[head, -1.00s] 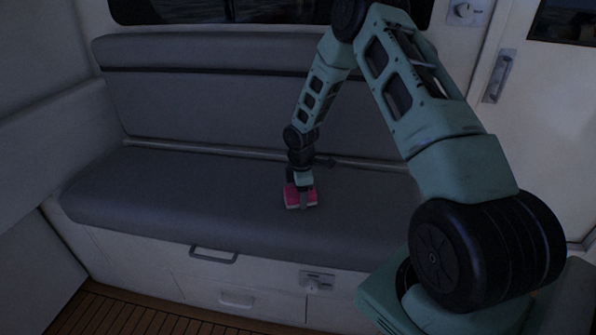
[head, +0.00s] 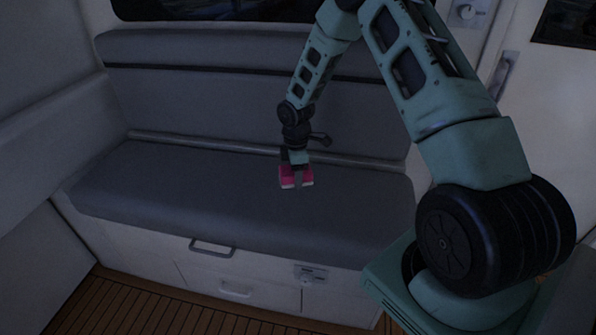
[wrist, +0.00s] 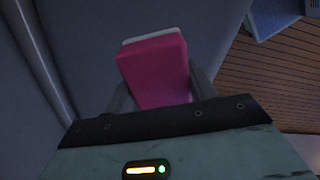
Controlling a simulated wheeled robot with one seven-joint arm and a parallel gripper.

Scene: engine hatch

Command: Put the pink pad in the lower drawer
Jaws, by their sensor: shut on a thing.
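The pink pad (head: 287,178) has a white edge and is held between the fingers of my gripper (head: 297,182) above the grey bench seat. In the wrist view the pink pad (wrist: 155,70) fills the space between the two fingers of my gripper (wrist: 158,88), which is shut on it. The lower drawer (head: 222,277) is in the white bench front near the floor, with a pale handle (head: 236,291). It looks shut. Above it, a larger grey handle (head: 212,247) sits at the top of the bench front.
The grey bench seat (head: 160,190) is otherwise bare, with a padded backrest (head: 200,105) behind it. A small latch panel (head: 310,273) is on the bench front, right of the drawer. The wooden floor (head: 110,305) at lower left is clear.

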